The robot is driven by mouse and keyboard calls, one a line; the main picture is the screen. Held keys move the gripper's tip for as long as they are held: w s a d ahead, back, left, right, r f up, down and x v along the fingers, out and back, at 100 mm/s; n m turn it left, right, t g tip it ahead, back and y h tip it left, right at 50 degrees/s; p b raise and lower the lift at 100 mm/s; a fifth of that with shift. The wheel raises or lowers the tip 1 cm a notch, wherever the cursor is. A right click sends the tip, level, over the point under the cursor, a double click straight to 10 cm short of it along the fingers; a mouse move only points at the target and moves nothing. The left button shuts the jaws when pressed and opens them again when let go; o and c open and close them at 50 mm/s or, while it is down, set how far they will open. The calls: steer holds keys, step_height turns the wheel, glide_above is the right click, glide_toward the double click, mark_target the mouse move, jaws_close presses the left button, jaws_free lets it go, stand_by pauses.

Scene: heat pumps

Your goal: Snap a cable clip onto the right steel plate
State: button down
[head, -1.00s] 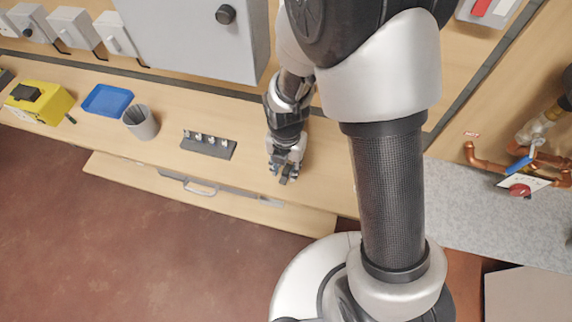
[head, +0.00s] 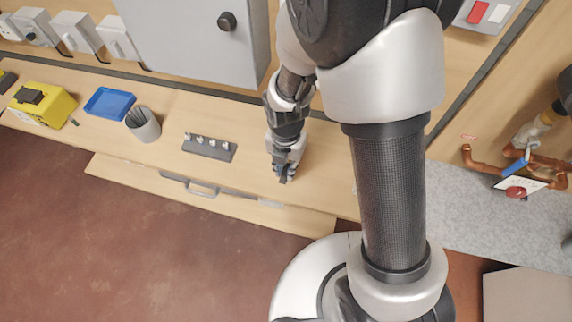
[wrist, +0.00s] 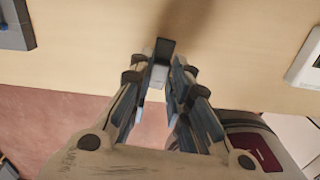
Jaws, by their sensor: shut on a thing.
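My gripper (head: 284,175) points down over the front part of the wooden bench, right of the dark clip rack. In the wrist view my gripper (wrist: 161,78) is shut on a small piece, dark on top and pale grey below, which looks like a cable clip (wrist: 164,48); the fingers hide part of it. The dark rack (head: 221,153) holds several small pale clips in a row. A thin grey metal strip (head: 236,192) runs along the bench's front, beside a handle. I cannot tell whether it is the right steel plate.
A grey cup (head: 143,126) with dark sticks, a blue tray (head: 109,103) and a yellow box (head: 42,103) stand to the left. A grey cabinet (head: 195,40) hangs behind. Copper pipes (head: 487,162) are at the right.

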mark_target(286, 170)
steer(key=shift+r+p, duration=1.5)
steer(key=shift+r, duration=0.65)
